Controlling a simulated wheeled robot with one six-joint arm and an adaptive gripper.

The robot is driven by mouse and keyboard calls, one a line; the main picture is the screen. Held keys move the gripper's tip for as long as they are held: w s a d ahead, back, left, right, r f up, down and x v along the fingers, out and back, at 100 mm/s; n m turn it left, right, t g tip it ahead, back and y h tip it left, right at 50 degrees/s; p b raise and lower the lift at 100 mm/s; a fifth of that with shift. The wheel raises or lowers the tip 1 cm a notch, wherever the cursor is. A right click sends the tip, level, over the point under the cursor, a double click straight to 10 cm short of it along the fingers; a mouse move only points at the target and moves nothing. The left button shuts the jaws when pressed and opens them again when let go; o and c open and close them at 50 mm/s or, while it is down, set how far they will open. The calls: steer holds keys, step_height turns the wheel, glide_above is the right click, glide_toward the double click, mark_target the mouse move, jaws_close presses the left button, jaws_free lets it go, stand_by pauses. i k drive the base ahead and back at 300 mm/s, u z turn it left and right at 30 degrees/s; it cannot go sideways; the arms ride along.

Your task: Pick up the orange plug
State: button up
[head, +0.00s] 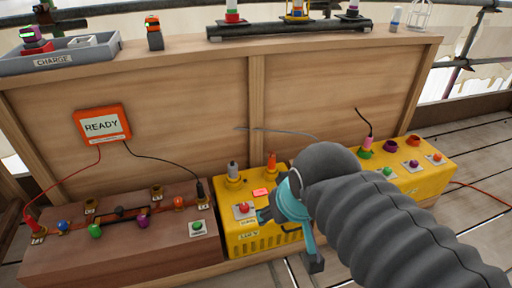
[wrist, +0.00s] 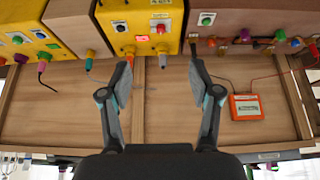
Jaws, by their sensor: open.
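The orange plug (head: 271,161) stands upright on top of the yellow box (head: 237,236), toward the back, to the right of a grey plug (head: 233,168). In the wrist view, which is turned around, the orange plug (wrist: 129,50) is close to the left fingertip, partly overlapped by it. The grey plug (wrist: 162,60) shows between the fingers. My gripper (wrist: 162,66) is open and empty. In the head view my gripper (head: 284,222) is in front of the yellow box, with its far side hidden by my arm.
A brown box (head: 120,255) with plugs and cables is at left. Another yellow box (head: 425,172) is at right, with a pink plug (head: 367,141). A wooden panel (head: 180,110) rises behind, bearing an orange READY device (head: 102,124). A teal plug (wrist: 88,60) lies left of the fingers.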

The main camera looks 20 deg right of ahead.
mark_target(271, 169)
steer(key=u, duration=3.45)
steer(key=k, duration=1.8)
steer(key=z, duration=1.4)
steer(key=i, duration=0.5)
steer(key=u, duration=0.05)
